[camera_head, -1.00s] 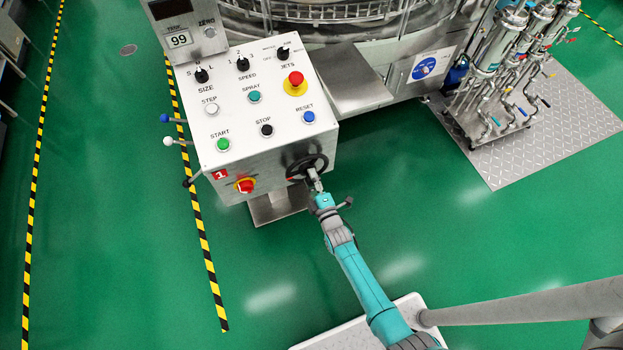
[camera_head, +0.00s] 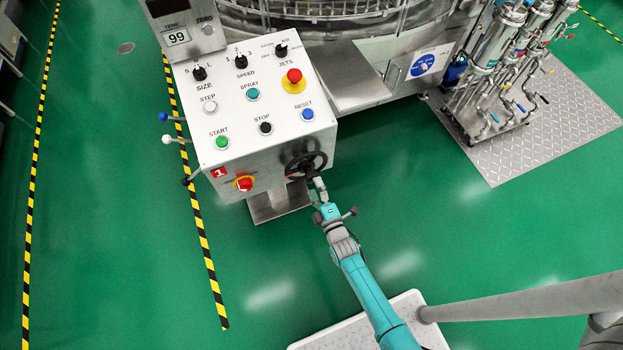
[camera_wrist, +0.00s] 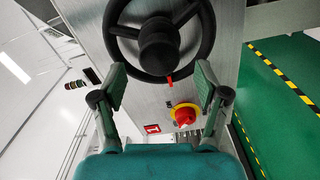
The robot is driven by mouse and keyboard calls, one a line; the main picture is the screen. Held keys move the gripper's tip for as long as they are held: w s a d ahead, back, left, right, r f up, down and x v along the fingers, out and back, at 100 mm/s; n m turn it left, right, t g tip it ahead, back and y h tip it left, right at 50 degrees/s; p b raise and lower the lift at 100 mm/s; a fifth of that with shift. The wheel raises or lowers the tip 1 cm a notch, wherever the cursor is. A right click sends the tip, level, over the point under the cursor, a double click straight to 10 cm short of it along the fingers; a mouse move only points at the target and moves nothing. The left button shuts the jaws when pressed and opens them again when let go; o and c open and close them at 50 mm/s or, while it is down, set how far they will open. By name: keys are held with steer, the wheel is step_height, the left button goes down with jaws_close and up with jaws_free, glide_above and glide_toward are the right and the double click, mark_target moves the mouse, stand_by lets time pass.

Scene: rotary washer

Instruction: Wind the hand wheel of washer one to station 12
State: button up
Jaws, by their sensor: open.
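The black hand wheel (camera_head: 306,165) is on the front face of the washer one control box, at its lower right. In the wrist view the wheel (camera_wrist: 159,45) shows its rim, spokes and round hub, with a small red pointer below the hub. My gripper (camera_wrist: 160,78) is open, its two fingers apart on either side below the hub. The fingertips appear near the lower rim; I cannot tell whether they touch it. In the head view my gripper (camera_head: 319,184) is just below and right of the wheel. No station number is readable.
A red and yellow switch (camera_head: 243,183) and a red number 1 plate (camera_head: 219,172) are left of the wheel. Buttons and knobs cover the sloped panel (camera_head: 240,115). Levers (camera_head: 166,139) stick out at its left.

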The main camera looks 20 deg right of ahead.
steer(key=s, duration=0.7)
steer(key=shift+s, duration=0.15)
stand_by(0.3)
steer(key=s+r+m, duration=0.4)
steer(key=s, duration=0.7)
steer(key=s+r+m+g, duration=0.3)
steer(key=s+r+m, duration=0.8)
steer(key=s+r, duration=0.9)
step_height(320, 180, up, 5)
steer(key=shift+s+a+f, duration=0.15)
steer(key=shift+s+f, duration=0.05)
stand_by(0.5)
